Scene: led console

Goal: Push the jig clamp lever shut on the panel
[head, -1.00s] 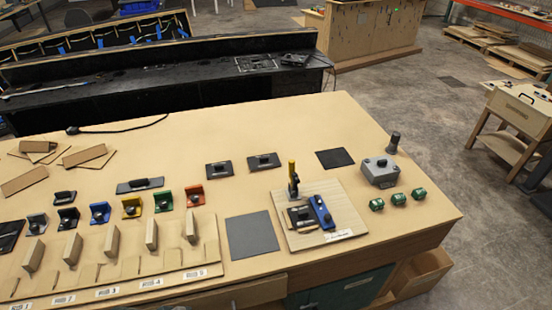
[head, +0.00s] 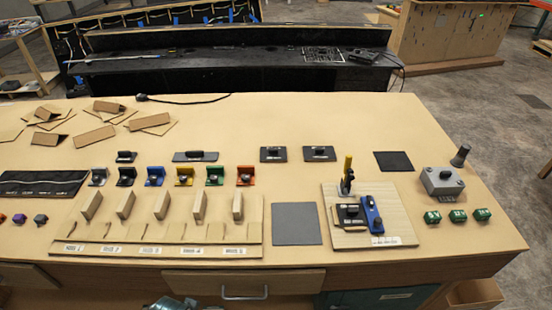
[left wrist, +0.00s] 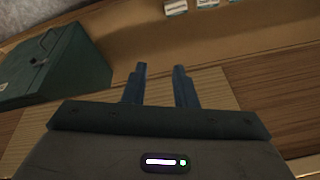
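The jig's clamp lever (head: 347,170), with a yellow grip, stands upright at the back of a light wooden board (head: 340,240) right of centre in the head view. In front of it on the board sit a dark part (head: 350,215) and a blue block (head: 371,214). My left gripper (left wrist: 160,85) shows in the left wrist view with its two fingers apart and nothing between them. It is away from the lever, which does not show in that view. My right gripper is not in view.
A grey box (head: 441,182) and several green parts (head: 457,216) stand right of the board. A grey mat (head: 297,224) lies left of it. Slotted holders and coloured brackets fill the left. A green box (left wrist: 60,62) is near my left gripper.

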